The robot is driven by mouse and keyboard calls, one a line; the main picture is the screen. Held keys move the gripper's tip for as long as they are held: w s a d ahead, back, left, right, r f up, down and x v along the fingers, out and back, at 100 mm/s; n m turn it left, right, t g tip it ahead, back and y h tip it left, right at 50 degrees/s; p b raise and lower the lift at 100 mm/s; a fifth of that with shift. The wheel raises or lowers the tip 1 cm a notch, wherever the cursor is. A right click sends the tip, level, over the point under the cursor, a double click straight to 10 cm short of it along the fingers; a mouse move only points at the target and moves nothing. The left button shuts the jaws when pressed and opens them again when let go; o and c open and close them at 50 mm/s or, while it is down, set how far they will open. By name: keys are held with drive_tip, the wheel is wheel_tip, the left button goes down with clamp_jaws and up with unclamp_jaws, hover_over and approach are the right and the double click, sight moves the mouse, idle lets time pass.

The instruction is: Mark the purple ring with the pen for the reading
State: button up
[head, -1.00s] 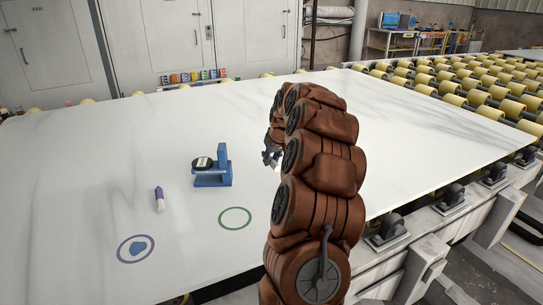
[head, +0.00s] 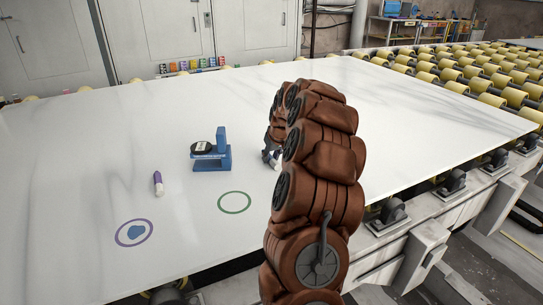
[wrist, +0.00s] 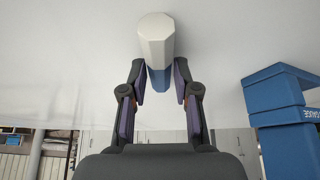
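The purple ring (head: 134,232) is drawn on the slab at front left, with a blue blob (head: 135,231) inside it. A purple-and-white pen (head: 158,183) is on the slab behind it. My gripper (head: 271,158) is to the right, past the blue stand, partly hidden by my arm. In the wrist view its fingers (wrist: 160,85) close around the blue part of a blue-and-white pen (wrist: 156,40), whose white end sticks out. A bit of white beside the gripper in the head view matches it. The pen's tip is not clear.
Coloured blocks (head: 192,66) line the far edge. Rollers (head: 470,75) lie beyond, right.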

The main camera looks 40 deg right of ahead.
drive_tip(key=o, duration=0.3)
drive_tip(key=shift+o, duration=0.2)
drive_tip(key=shift+r, duration=0.15)
drive_tip(key=v, duration=1.1)
drive_tip(key=shift+s+r, duration=0.3)
drive_tip(key=shift+a, duration=0.1)
